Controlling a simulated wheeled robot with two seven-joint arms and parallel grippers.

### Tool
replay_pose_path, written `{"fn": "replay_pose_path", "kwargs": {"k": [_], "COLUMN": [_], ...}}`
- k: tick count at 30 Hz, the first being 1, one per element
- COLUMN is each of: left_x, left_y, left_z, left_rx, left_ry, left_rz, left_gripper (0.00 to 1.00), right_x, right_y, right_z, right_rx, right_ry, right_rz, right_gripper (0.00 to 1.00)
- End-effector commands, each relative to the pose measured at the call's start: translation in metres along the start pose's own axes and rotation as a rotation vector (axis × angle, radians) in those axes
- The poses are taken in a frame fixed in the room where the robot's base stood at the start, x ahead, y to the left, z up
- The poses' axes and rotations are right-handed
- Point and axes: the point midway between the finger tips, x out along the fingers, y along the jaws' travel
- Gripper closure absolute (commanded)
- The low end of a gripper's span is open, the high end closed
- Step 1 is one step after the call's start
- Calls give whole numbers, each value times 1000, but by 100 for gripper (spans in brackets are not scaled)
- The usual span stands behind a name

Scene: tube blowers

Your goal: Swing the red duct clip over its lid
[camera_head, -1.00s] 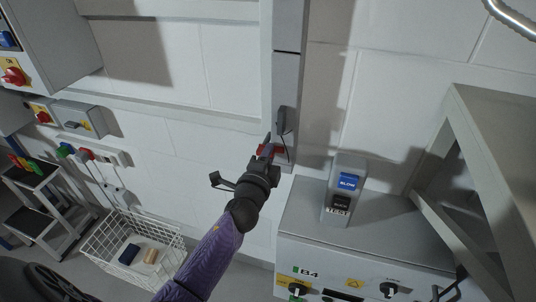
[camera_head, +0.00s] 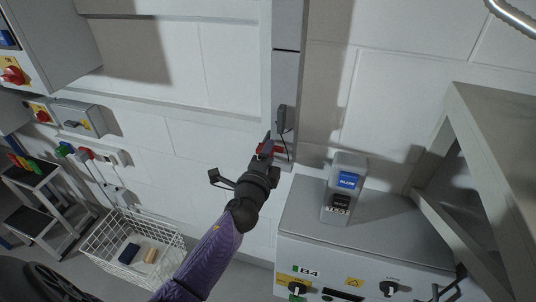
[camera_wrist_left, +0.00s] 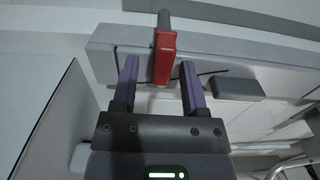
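The red duct clip (camera_head: 280,149) is on the grey vertical duct (camera_head: 286,72) on the wall, partly hidden behind my left gripper in the head view. In the left wrist view, the clip (camera_wrist_left: 163,58) is a red block with a grey rod at its upper end. My left gripper (camera_head: 267,146) is at the clip in the head view. Its purple fingers (camera_wrist_left: 158,85) are spread, with the clip showing between them and gaps at both sides. Contact cannot be told. I cannot clearly make out the lid. My right gripper is not in view.
A small dark grey box (camera_head: 283,119) with a cable is on the duct just above the clip. A grey cabinet (camera_head: 380,235) carrying a BLOW/TEST switch box (camera_head: 345,187) stands to the right. A white wire basket (camera_head: 108,268) is at lower left.

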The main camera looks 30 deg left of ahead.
Motion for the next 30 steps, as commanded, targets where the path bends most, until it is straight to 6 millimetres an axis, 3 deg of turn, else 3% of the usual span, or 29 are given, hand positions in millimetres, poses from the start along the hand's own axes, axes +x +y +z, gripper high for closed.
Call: {"fn": "replay_pose_path", "kwargs": {"k": [8, 21, 30], "left_x": [-5, -93, -99], "left_y": [-1, 1, 0], "left_z": [0, 0, 0], "left_rx": [-1, -2, 0], "left_ry": [0, 0, 0], "left_rz": [-2, 1, -1], "left_gripper": [44, 44, 44], "right_x": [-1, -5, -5], "right_y": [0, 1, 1], "right_z": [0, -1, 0], "right_rx": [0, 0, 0], "right_ry": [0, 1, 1], "right_rz": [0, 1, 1], "right_gripper": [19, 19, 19]}}
